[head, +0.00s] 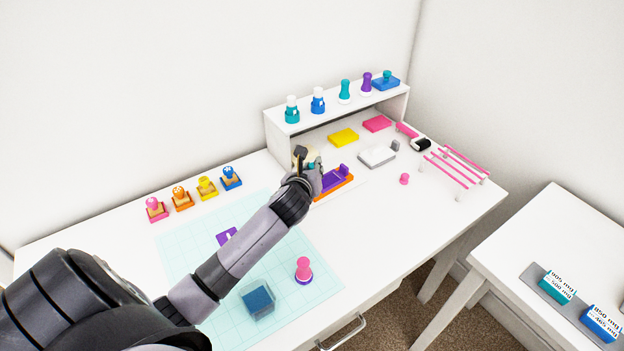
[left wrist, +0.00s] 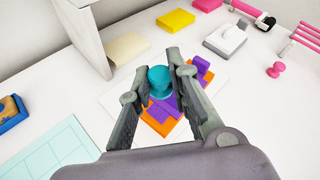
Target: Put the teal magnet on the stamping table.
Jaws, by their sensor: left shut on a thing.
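The teal magnet (left wrist: 160,78) is a round teal knob between the fingertips of my left gripper (left wrist: 159,86) in the left wrist view. My left gripper is shut on it. In the head view my left gripper (head: 308,170) is at the front of the white shelf, and the arm largely hides the magnet. An orange and purple platform (head: 338,182) on a white sheet, which seems to be the stamping table, lies just right of the gripper. In the left wrist view this platform (left wrist: 157,124) lies below and behind the magnet. I cannot tell whether they touch.
A white shelf (head: 273,140) holds several stamps. Yellow (head: 343,137) and pink (head: 377,124) pads, a grey-white pad (head: 377,157), a pink magnet (head: 404,179) and a pink rack (head: 462,164) are near the platform. A cutting mat (head: 180,245) lies on the left side of the desk.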

